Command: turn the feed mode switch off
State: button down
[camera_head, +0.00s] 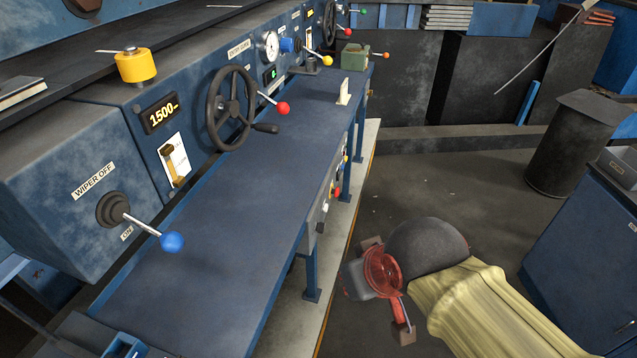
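No label in view readably says feed mode, so I cannot tell which control is that switch. A brass toggle on a white plate (174,162) is set in the blue machine front, below a display reading 1500. To its lower left, a lever with a blue ball knob (172,242) sits under a "WIPER OFF" label. My gripper (387,288) hangs over the floor, right of the blue bench and well apart from the controls. Its two finger pads are spread wide with nothing seen between them.
A black handwheel (230,108) and a red-knobbed lever (282,108) stick out over the blue bench (215,262). A yellow cylinder (136,66) stands on top. Small coloured controls (330,200) line the bench's side. A dark bin (575,145) and a blue cabinet (580,265) stand right.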

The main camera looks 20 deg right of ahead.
aim_at(320, 228)
jog(key=l+z, duration=0.3)
jog(key=z, duration=0.2)
jog(key=i+l+z, duration=0.15)
jog(key=z, duration=0.35)
jog(key=i+l, duration=0.05)
jog(key=l, duration=0.05)
